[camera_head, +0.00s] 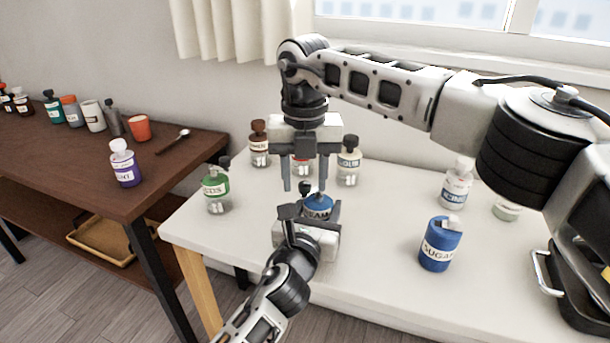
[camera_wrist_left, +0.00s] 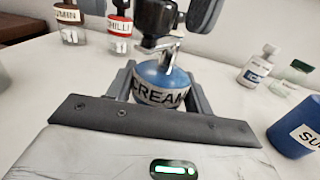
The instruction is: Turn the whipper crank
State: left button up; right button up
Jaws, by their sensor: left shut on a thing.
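The whipper is a blue jar labelled CREAM (camera_wrist_left: 163,82) with a silver crank (camera_wrist_left: 165,45) and a dark part on top. In the head view the blue jar (camera_head: 318,205) stands near the white table's front left, partly hidden by my left gripper (camera_head: 308,212). My left gripper is shut around the jar's body, with a finger on each side in the left wrist view (camera_wrist_left: 160,88). My right gripper (camera_head: 306,182) points down just above the jar, its two fingers apart. I cannot tell whether it touches the crank.
A blue sugar canister (camera_head: 440,245) stands to the right. A brown table (camera_head: 75,160) with bottles is at the left. The white table between whipper and sugar is clear.

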aim_at(305, 183)
notch_tip(305, 183, up, 12)
dwell(0.6)
dwell(0.9)
notch_tip(305, 183, down, 12)
jog(key=n, duration=1.5)
jog(key=shift+f, duration=0.2)
grip_shut()
jog(key=m, duration=0.1)
jog(key=w+m, duration=0.1)
jog(key=m, duration=0.3)
jog(key=shift+w+a, duration=0.2)
jog(key=shift+a, duration=0.2)
